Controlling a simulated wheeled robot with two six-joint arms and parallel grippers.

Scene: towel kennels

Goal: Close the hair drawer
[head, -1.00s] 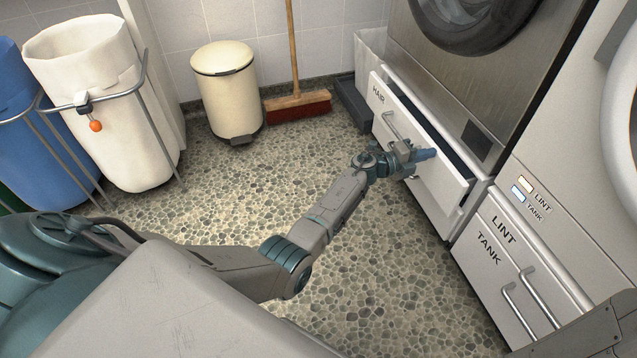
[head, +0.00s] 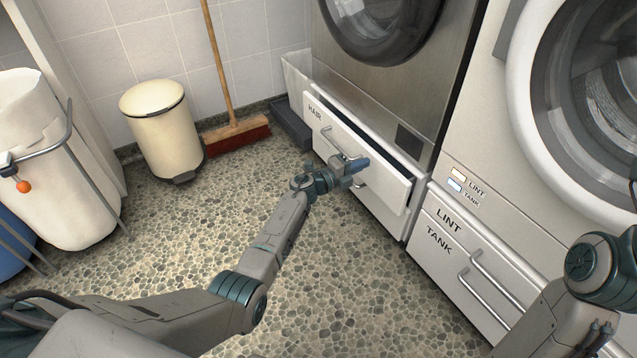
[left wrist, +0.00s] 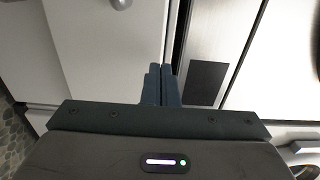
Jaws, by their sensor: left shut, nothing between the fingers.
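The hair drawer (head: 385,188), a white front marked HAIR with a bar handle, stands partly open under the steel machine. A dark gap shows behind its top edge. My left gripper (head: 361,164) is shut and empty, at the drawer front beside the handle and covering part of it. In the left wrist view, the shut fingers (left wrist: 162,84) overlap the edge of the white drawer front (left wrist: 105,50), by the dark gap. I cannot tell whether they touch it. My right arm enters at the lower right; its gripper is out of view.
The lint tank drawer (head: 445,250), with two bar handles, is to the right, below a white machine. A cream pedal bin (head: 163,130), a broom (head: 236,135) and a white laundry bag (head: 60,175) are behind and left. The pebbled floor between is clear.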

